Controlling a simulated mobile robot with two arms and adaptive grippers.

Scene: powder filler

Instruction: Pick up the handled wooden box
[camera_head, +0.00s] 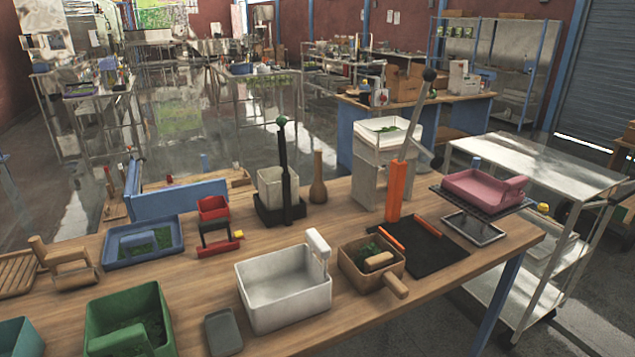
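A small wooden box (352,277) with a round wooden handle (396,287) sits on the wooden table (440,268), right of the white handled bin. Its handle points toward the front right. Green material and a small wooden piece (379,261) lie inside it. Another wooden piece with an upright handle (72,264) stands at the far left of the table, beside a slatted wooden board. Neither of my grippers is in view.
A white handled bin (285,311) stands close left of the box. A black mat (432,256) with orange bars and a tall lever press (397,188) are behind right. Green and blue trays fill the left. The table's front edge is near the box.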

